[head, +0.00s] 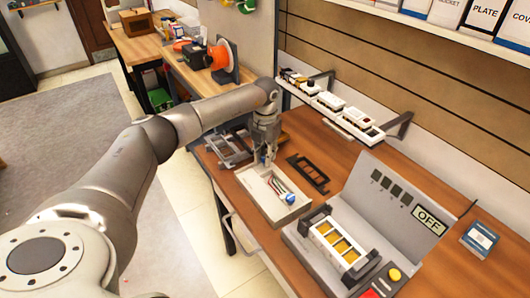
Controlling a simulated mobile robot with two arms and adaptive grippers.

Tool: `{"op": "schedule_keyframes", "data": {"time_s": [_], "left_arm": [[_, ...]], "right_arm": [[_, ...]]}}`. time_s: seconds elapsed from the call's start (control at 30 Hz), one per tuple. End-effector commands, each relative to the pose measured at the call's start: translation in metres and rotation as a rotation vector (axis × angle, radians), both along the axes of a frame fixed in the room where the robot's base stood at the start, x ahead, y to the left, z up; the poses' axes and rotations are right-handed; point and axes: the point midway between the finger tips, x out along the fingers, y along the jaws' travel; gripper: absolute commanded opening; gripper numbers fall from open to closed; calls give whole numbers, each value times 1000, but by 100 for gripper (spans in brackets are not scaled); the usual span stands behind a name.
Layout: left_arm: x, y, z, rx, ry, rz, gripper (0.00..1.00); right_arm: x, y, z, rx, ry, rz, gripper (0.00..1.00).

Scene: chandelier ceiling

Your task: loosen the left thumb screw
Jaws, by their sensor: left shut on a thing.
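My left gripper (265,158) reaches down to the far edge of an open white box (292,213) on the wooden bench. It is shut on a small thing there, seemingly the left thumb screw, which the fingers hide. Inside the box lie red and white wires and a small blue part (290,198). No thumb screw can be made out clearly at this size. My right gripper is not in view.
A dark slotted frame (308,174) lies right of the box. Grey racks (229,149) stand to its left. In front is a grey machine (393,218) marked OFF, with a yellow-slotted fixture (337,245). A wall shelf (332,104) holds several parts.

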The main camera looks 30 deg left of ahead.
Motion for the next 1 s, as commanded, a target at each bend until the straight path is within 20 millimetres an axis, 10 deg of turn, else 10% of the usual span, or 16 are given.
{"op": "schedule_keyframes", "data": {"time_s": [1.0], "left_arm": [[1, 1, 1, -1, -5, 373, 0]], "right_arm": [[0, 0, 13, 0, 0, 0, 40]]}}
